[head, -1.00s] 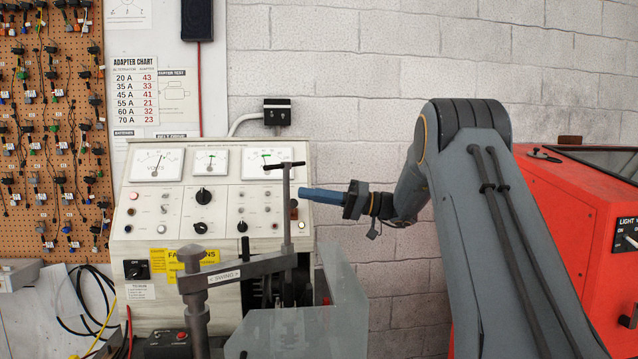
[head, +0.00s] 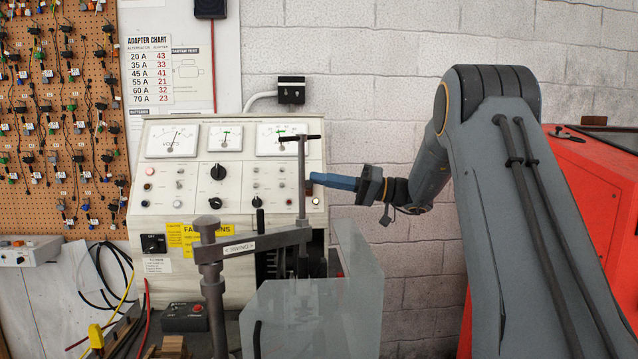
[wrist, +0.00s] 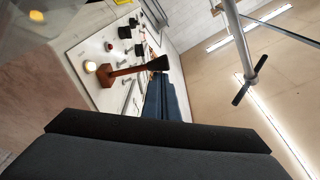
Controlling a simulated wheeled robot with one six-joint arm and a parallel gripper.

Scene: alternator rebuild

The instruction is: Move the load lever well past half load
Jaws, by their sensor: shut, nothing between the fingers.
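The load lever (wrist: 130,72) shows in the wrist view as a red-brown arm with a black end, standing out from the tester's white panel. In the head view only a small brown part of it (head: 309,189) shows, near the panel's right edge and behind the T-handled post. My gripper (head: 312,179) has its blue fingers shut and empty, pointing left at that spot. In the wrist view the fingers (wrist: 168,97) lie close beside the lever's black end. I cannot tell whether they touch it. The scale for half load cannot be read.
The T-handled post (head: 301,185) stands close in front of the lever. The swing arm (head: 255,243) and a clear guard (head: 310,310) are below. A red cabinet (head: 575,200) is at the right. The wall between panel and arm is clear.

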